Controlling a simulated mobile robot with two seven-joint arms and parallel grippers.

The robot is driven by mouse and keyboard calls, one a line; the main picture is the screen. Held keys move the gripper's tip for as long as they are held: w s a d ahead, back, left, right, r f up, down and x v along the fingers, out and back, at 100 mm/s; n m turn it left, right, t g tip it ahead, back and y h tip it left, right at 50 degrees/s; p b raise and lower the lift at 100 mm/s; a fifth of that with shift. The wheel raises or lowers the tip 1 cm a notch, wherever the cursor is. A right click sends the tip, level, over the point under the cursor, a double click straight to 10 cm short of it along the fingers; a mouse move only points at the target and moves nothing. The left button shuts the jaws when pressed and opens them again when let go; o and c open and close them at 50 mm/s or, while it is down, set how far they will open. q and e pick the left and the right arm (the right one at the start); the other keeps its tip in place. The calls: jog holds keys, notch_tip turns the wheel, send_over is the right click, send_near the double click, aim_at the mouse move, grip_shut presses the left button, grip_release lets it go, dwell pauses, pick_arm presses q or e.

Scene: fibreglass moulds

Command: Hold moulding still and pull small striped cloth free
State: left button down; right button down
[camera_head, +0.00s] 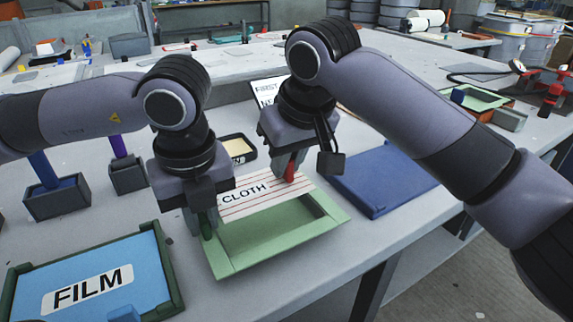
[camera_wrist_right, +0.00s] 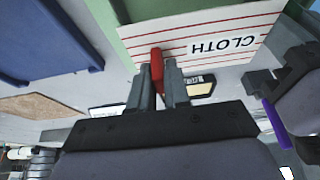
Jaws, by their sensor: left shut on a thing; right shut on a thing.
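The moulding (camera_head: 275,250) is a light green shallow tray on the table. The small striped cloth (camera_head: 262,194), white with red lines and marked CLOTH, lies over its far left part and hides some of it. My left gripper (camera_head: 206,226) is shut on a dark green piece at the moulding's left edge; its fingertips are partly hidden. My right gripper (camera_head: 289,172) is shut on a red tab at the cloth's far edge. In the right wrist view the red tab (camera_wrist_right: 157,68) is between the fingers and the cloth (camera_wrist_right: 205,32) stretches out flat.
A dark green tray with a blue sheet marked FILM (camera_head: 88,286) is at the front left. A blue board (camera_head: 385,180) lies right of the moulding. Grey holders (camera_head: 57,200) stand at the left. A sign (camera_head: 266,92) is behind my right gripper.

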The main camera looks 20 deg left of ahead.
jog(key=shift+r, duration=1.65)
